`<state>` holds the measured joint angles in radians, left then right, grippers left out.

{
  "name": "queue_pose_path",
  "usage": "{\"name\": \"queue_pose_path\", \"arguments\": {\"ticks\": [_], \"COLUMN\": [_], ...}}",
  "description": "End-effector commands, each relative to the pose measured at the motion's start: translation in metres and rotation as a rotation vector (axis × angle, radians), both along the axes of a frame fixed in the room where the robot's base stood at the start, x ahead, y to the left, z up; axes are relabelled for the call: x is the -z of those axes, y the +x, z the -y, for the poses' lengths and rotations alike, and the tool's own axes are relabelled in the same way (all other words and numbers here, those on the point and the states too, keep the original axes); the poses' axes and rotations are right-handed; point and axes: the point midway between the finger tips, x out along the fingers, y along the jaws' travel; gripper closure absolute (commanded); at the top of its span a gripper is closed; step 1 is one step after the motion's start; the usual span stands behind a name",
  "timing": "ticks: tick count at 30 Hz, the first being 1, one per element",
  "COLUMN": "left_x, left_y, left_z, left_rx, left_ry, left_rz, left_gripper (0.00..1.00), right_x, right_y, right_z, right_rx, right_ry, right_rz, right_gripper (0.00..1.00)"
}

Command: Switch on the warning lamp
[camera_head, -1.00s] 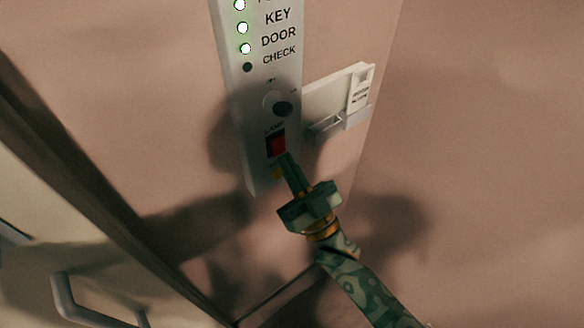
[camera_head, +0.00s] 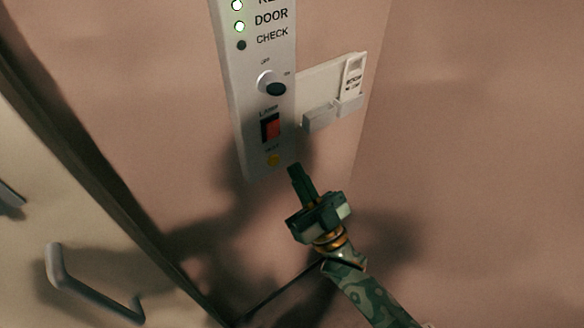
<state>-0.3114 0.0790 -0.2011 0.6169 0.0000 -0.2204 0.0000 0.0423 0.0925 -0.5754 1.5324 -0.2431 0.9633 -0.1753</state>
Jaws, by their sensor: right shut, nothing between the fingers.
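The lamp switch (camera_head: 270,127) is a red rocker in a black frame under the word LAMP, low on the grey wall panel (camera_head: 252,104). The warning lamp itself is not clearly in view. My right gripper (camera_head: 294,171) is shut and empty. Its fingertips are just below and right of the panel's lower end, apart from the switch. My left gripper is not in view.
Above the switch is a round key knob (camera_head: 270,84). Green lights (camera_head: 239,27) and a dark CHECK light (camera_head: 241,45) are higher up. A white holder (camera_head: 335,103) juts out at right. A door handle (camera_head: 88,286) is lower left.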

Motion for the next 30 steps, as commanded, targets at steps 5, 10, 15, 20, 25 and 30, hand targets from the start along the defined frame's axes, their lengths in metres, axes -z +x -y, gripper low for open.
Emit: {"name": "queue_pose_path", "arguments": {"ticks": [5,10,15,20,25,30], "left_x": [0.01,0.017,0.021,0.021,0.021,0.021], "left_y": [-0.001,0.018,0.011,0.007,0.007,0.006], "left_z": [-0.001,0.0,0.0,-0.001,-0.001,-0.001], "left_rx": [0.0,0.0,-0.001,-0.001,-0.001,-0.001], "left_ry": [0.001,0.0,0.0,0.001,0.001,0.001], "left_rz": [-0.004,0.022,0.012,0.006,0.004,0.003], "left_gripper": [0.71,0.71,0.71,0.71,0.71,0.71], "right_x": [0.027,0.05,0.062,0.065,0.064,0.064], "right_y": [-0.014,-0.029,-0.037,-0.04,-0.04,-0.039], "right_z": [0.011,0.021,0.028,0.029,0.029,0.029], "right_rx": [0.001,0.001,0.0,0.001,0.001,0.001], "right_ry": [-0.002,-0.002,0.0,0.0,0.0,0.0], "right_rz": [-0.002,-0.002,0.0,0.001,0.001,0.001], "right_gripper": [1.0,1.0,1.0,1.0,1.0,1.0]}}
